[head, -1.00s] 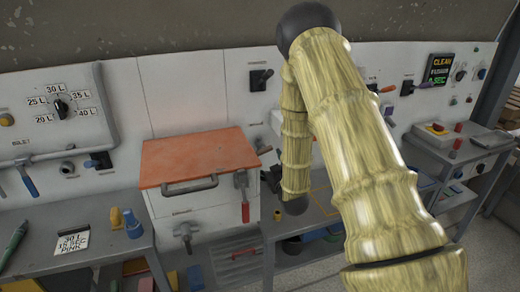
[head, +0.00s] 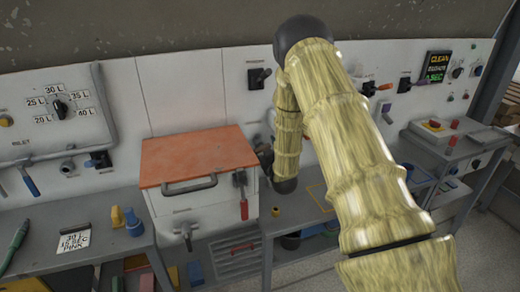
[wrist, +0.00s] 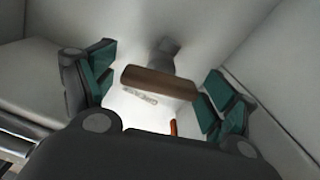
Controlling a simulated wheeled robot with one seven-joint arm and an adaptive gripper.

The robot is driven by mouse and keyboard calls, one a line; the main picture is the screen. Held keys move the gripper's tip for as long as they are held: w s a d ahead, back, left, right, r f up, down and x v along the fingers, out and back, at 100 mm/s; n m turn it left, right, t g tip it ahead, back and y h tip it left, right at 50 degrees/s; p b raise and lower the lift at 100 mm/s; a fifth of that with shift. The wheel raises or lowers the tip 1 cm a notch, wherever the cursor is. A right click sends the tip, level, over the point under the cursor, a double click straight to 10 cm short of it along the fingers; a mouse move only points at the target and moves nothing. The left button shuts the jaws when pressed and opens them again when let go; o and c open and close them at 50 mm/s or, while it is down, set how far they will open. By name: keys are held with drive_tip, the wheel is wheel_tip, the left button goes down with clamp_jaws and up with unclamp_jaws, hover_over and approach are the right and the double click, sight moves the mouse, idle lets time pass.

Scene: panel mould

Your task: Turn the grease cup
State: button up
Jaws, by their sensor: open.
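In the wrist view, a brown bar-shaped handle (wrist: 160,83) sits on a grey stem (wrist: 166,57) that comes out of a pale wall. I cannot tell for sure whether this is the grease cup. My gripper (wrist: 162,88) is open, with its green-padded fingers on either side of the bar. The bar lies between the fingers and no clear contact shows. In the head view, my gripper (head: 265,156) is a dark shape at the right side of the orange-lidded box (head: 200,156), mostly hidden behind my arm. The handle is not visible there.
A red-handled lever (head: 243,196) hangs on the box's right front. A small yellow cup (head: 276,211) stands on the bench right of the box. In the wrist view, pale panels close in on both sides, and a small unreadable label (wrist: 140,96) lies below the bar.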

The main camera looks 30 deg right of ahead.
drive_tip(key=c, duration=1)
drive_tip(key=shift+f, duration=0.1)
drive_tip(key=shift+a+f+n+b, duration=0.1)
drive_tip(key=shift+n+b, duration=1.6)
drive_tip(key=shift+n, duration=0.4)
drive_tip(key=o, duration=1)
